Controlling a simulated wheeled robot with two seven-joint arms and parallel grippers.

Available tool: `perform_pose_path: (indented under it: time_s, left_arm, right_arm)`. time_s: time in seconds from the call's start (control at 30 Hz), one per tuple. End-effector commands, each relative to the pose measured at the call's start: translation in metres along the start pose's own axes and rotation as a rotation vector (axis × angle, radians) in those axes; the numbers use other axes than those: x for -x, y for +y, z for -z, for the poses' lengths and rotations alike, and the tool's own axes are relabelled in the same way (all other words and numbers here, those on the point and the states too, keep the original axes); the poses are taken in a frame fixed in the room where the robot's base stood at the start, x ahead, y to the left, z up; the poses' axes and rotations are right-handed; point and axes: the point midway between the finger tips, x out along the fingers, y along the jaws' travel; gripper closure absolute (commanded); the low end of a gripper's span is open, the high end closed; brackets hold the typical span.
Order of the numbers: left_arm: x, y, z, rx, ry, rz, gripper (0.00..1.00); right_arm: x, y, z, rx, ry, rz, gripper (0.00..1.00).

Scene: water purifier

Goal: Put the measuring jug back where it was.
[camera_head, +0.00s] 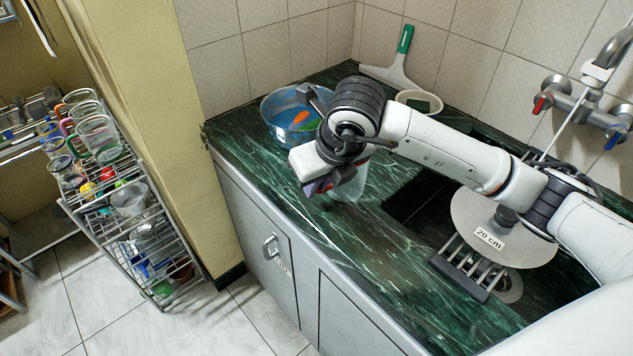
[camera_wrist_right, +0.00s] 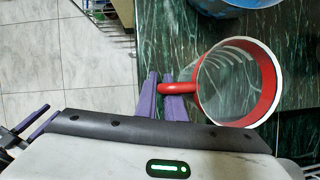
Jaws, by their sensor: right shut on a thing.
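The measuring jug (camera_wrist_right: 238,84) is clear with a red rim and a red handle (camera_wrist_right: 177,88). In the right wrist view my right gripper (camera_wrist_right: 163,84) is shut on that handle, with the jug to the right of the fingers. In the head view my right gripper (camera_head: 322,186) is over the front edge of the green counter (camera_head: 370,245), and the jug (camera_head: 352,188) is mostly hidden behind it. I cannot tell whether the jug touches the counter. Purple finger-like parts (camera_wrist_right: 40,122) at the lower left of the wrist view look like my left gripper, partly hidden.
A blue-lined metal basin (camera_head: 290,118) stands at the counter's back left. A squeegee (camera_head: 395,65) and a small white bowl (camera_head: 418,101) are by the wall. The dark sink (camera_head: 415,205), slotted rack (camera_head: 468,268) and round "20 cm" plate (camera_head: 500,235) are right. A dish rack (camera_head: 125,215) stands left.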

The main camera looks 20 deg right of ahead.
Motion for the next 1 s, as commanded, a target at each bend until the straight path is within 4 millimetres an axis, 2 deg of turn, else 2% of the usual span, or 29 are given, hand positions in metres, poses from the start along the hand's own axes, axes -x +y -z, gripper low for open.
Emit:
perform_pose_path:
  time_s: [0.03,0.07,0.13,0.17,0.53,0.67,1.0]
  left_arm:
    - [-0.002,0.000,-0.002,-0.001,0.000,0.000,0.69]
    - [-0.001,0.000,-0.001,-0.001,0.001,0.000,0.69]
    - [-0.001,0.000,0.000,-0.001,0.000,0.000,0.69]
    - [-0.001,0.000,0.000,-0.001,0.000,0.000,0.69]
    - [0.000,0.000,0.001,-0.001,0.001,0.000,0.69]
    - [0.000,0.000,0.001,-0.001,0.001,-0.001,0.69]
    - [0.000,0.000,0.000,-0.001,0.000,-0.001,0.69]
  right_arm:
    - [-0.002,0.000,0.001,0.000,-0.001,0.000,1.00]
    - [-0.001,0.000,0.000,0.000,0.000,0.000,0.86]
    - [-0.001,0.000,0.000,0.000,0.000,0.000,0.75]
    - [-0.001,0.000,0.000,0.000,0.000,0.000,0.73]
    - [0.006,0.000,-0.001,0.000,-0.003,-0.001,0.73]
    - [0.026,0.000,-0.002,0.001,-0.005,-0.001,0.73]
    - [0.097,0.000,-0.002,0.001,-0.005,0.001,0.73]
